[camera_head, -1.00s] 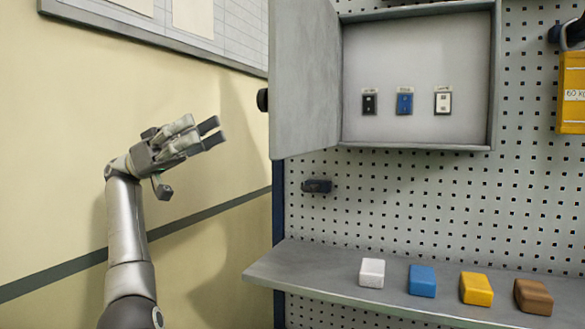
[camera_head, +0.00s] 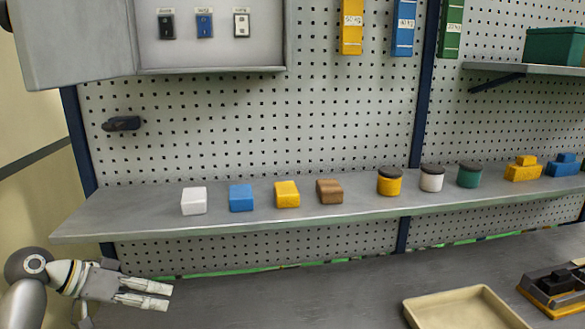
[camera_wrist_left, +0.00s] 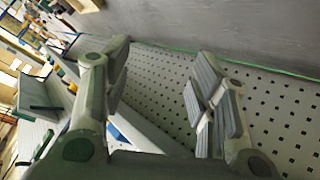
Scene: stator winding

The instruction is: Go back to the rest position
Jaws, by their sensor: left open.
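My left gripper (camera_head: 150,293) is at the lower left of the head view, below the grey shelf and pointing right. It is open and empty. In the left wrist view the two fingers of my left gripper (camera_wrist_left: 160,95) stand apart with nothing between them. The perforated panel shows behind them. My right gripper is in neither view.
A grey shelf (camera_head: 110,222) carries several coloured blocks and lidded jars. An open grey cabinet (camera_head: 215,52) hangs on the pegboard (camera_head: 330,120). Below, the workbench (camera_head: 290,290) is mostly clear, with a cream tray (camera_head: 465,308) and a black fixture (camera_head: 555,285) at right.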

